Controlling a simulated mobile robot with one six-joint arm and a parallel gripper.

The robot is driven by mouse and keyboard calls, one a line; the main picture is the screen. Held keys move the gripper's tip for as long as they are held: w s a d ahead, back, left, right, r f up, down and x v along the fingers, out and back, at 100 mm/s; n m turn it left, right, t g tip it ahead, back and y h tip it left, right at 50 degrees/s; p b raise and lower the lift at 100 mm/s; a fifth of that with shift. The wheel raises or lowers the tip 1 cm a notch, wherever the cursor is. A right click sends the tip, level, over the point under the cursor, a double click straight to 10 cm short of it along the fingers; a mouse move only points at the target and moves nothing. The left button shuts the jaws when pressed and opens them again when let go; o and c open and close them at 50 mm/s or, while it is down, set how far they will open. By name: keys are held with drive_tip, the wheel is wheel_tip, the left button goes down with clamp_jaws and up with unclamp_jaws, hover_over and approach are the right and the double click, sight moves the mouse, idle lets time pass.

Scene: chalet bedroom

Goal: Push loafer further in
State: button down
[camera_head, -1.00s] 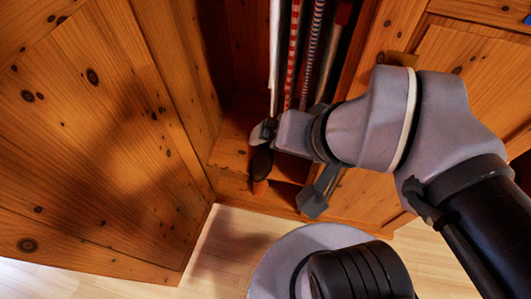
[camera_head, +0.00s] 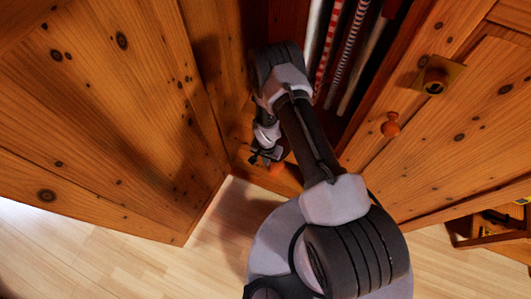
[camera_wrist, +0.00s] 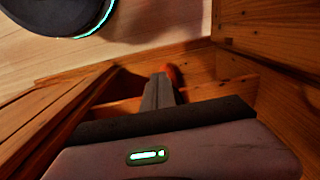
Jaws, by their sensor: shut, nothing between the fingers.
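My gripper (camera_head: 264,156) is low in the opening of the wooden wardrobe (camera_head: 190,60), near its bottom front edge. In the wrist view its fingers (camera_wrist: 159,80) are shut together with nothing between them. A small rounded orange thing (camera_head: 277,168) is right beside the fingertips; it also shows in the wrist view (camera_wrist: 172,74), just past them. I cannot tell whether it is part of the loafer or a knob, nor whether the fingers touch it. No loafer can be made out clearly; my arm hides much of the wardrobe floor.
Striped and plain clothes (camera_head: 328,45) hang inside the wardrobe. The door at left (camera_head: 90,110) stands open. Panels with a round knob (camera_head: 390,125) are at right. An open drawer (camera_head: 492,225) sticks out at far right. The light wood floor (camera_head: 120,265) in front is clear.

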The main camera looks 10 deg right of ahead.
wheel_tip(320, 180, down, 10)
drive_tip(key=w+d+b, duration=0.2)
drive_tip(key=w+b, duration=0.1)
drive_tip(key=b, duration=0.4)
drive_tip(key=shift+d+f, duration=0.15)
drive_tip(key=shift+d, duration=0.05)
drive_tip(key=shift+s, duration=0.1)
